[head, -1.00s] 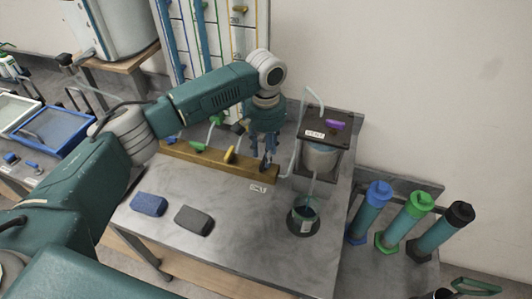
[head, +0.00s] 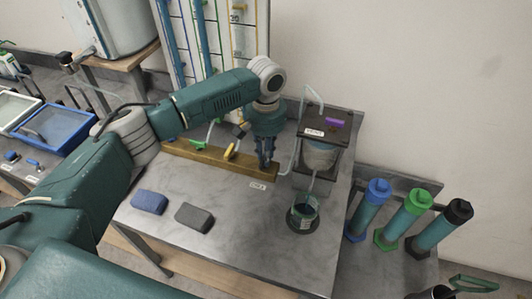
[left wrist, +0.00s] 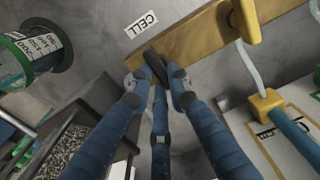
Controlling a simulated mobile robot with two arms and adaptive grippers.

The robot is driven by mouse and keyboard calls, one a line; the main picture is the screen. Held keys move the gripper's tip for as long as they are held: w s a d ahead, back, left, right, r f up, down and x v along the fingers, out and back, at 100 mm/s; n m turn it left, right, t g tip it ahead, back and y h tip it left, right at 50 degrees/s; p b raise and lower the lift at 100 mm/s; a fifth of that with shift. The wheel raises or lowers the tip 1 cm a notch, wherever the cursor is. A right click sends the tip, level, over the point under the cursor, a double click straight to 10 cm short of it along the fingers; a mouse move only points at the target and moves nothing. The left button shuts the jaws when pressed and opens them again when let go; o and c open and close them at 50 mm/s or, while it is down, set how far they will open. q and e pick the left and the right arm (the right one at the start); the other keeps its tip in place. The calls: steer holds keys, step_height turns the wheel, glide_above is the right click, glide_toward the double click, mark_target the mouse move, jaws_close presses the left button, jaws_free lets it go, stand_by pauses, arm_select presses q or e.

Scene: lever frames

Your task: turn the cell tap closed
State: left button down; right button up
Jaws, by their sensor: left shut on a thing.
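The label also shows in the head view (head: 257,186). My left gripper (head: 266,163) points down at the rail's right end. In the left wrist view its blue fingers (left wrist: 157,82) are shut around the black lever. The fingers hide part of the lever, so its exact angle is hard to tell. My right gripper is not in view.
A yellow tap (head: 230,150) stands on the rail left of my gripper. A framed vessel (head: 320,157) stands close on the right, with a dark cup (head: 303,213) in front. Blue (head: 150,202) and grey (head: 194,217) blocks lie on the open bench front.

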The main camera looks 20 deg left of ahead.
arm_select(q)
steer(key=shift+d+r+m+p, duration=0.1)
steer(key=shift+r+m+p, duration=0.15)
steer(key=shift+m+p, duration=0.8)
steer(key=shift+s+m+p, duration=0.1)
steer(key=shift+m+p, duration=0.65)
steer(key=shift+m, duration=0.1)
steer(key=m+p, duration=0.1)
steer(key=m, duration=0.1)
steer(key=m+p, duration=0.1)
steer(key=m, duration=0.1)
steer(key=shift+s+d+m, duration=0.15)
steer(key=shift+m, duration=0.15)
steer(key=m+p, duration=0.1)
steer(key=m, duration=0.3)
steer(key=shift+s+f+p, duration=0.1)
steer(key=shift+s+p, duration=0.05)
steer(key=shift+p, duration=0.25)
steer(key=m, duration=0.5)
steer(key=shift+s+p, duration=0.2)
steer(key=shift+p, duration=0.2)
steer(key=shift+m, duration=0.3)
steer(key=c, duration=1.6)
jaws_free()
steer(key=shift+c, duration=0.2)
step_height(320, 180, up, 12)
